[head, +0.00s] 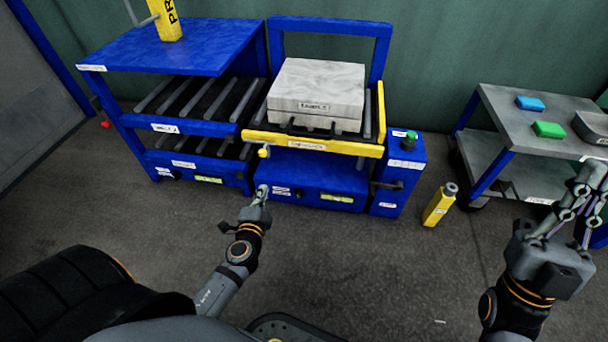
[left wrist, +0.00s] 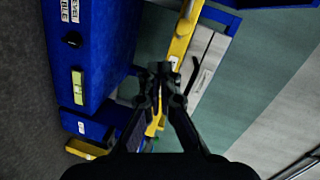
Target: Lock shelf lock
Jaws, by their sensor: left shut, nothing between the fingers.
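The blue press stand (head: 318,178) has a yellow-edged shelf (head: 312,146) at its front. A small yellow knob (head: 264,153), possibly the shelf lock, sits at the shelf's front left corner. My left gripper (head: 262,190) is shut and empty, below this knob and apart from it in the head view. In the left wrist view, the closed fingertips (left wrist: 165,72) overlap the yellow shelf edge (left wrist: 181,38); contact cannot be told. My right gripper (head: 588,186) is at the far right, its fingers apart, with nothing seen between them.
A pale block (head: 318,88) rests on the shelf. A blue roller rack (head: 165,52) adjoins on the left. A control box (head: 400,175) and a yellow bottle (head: 438,207) stand to the right. A grey cart (head: 500,105) is farther right. The front floor is clear.

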